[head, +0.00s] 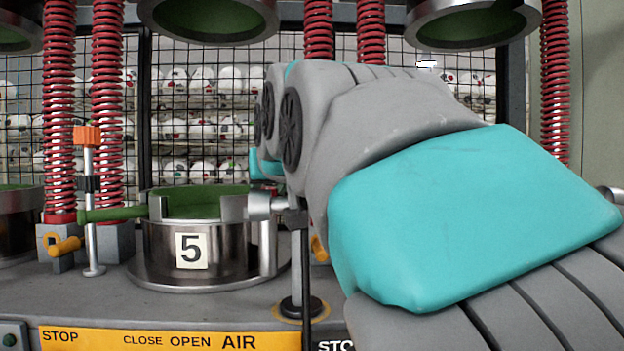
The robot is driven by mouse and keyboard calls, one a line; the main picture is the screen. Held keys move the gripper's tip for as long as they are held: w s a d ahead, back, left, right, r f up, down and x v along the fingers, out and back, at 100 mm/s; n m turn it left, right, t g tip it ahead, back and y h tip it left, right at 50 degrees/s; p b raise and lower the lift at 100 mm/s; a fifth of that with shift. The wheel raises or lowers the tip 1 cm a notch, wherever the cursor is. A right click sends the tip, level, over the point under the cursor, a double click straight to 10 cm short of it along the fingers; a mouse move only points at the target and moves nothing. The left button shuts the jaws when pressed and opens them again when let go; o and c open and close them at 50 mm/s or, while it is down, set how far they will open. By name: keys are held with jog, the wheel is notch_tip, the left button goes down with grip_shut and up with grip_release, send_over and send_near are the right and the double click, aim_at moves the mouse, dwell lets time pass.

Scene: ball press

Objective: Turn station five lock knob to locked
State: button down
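Station five is the metal ring mould with the number plate 5 (191,251) and a green inside. To its left stands a metal post with an orange knob (87,136) and a black collar. A green rod (114,213) runs from there to the mould. At the mould's right, a metal cylinder (262,206) joins a second upright post (300,265), whose top is hidden by my arm. I cannot tell for sure which part is the lock knob. My gripper (266,167) is by this second post, mostly hidden behind my grey and teal arm; its fingers cannot be made out.
A yellow-orange handle (65,245) sits at the lower left. Red springs (107,110) and round upper moulds (209,18) hang overhead. A wire mesh with racks of balls is behind. The yellow AIR label strip (170,340) runs along the front edge.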

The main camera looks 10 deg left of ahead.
jog(key=shift+m+h, duration=0.3)
jog(key=shift+c, duration=2.3)
grip_release()
jog(key=shift+f, duration=0.1)
